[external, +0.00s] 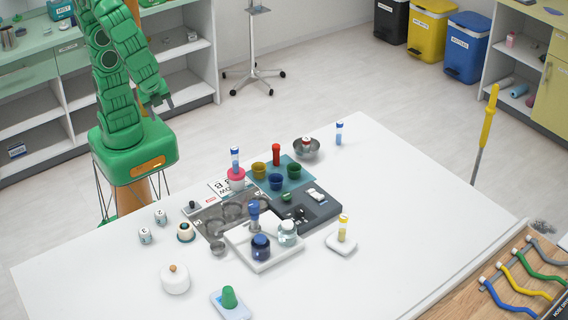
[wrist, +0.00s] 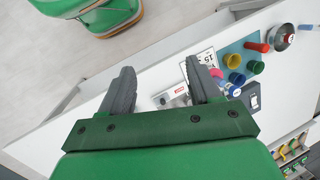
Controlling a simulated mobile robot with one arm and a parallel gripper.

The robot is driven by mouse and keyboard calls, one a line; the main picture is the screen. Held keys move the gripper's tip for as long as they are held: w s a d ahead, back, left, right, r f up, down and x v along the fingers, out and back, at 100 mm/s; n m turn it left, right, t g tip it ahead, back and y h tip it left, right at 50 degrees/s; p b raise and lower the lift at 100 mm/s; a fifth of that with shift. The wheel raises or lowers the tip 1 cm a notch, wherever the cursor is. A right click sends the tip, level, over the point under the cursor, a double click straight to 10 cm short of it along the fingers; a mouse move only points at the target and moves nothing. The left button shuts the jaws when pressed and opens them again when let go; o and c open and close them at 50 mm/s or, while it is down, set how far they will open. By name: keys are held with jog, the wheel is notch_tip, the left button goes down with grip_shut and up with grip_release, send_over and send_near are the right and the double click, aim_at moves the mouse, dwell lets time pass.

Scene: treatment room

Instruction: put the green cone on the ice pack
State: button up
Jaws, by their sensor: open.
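A small green cone (external: 229,297) stands upright at the front of the white table. It appears to rest on a flat, light blue pack (external: 240,312), which looks like the ice pack. I cannot make out either of them in the wrist view. My gripper (external: 158,103) is above and beyond the table's far left side, well away from the cone. In the wrist view my gripper (wrist: 160,88) has its two grey fingers apart, with nothing between them.
A white lidded jar (external: 175,281) stands left of the cone. A white tray (external: 265,264) with bottles is behind it. Several coloured cups stand on a teal mat (external: 270,160), with a metal bowl (external: 306,150) behind. The table's front left is mostly clear.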

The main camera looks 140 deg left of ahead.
jog(key=s+d+f+n+h, duration=0.1)
jog(key=s+d+n+h, duration=0.1)
jog(key=s+d, duration=0.5)
jog(key=s+h, duration=0.1)
jog(key=s, duration=0.2)
jog(key=shift+s+f+n, duration=0.2)
jog(key=shift+s+n, duration=0.1)
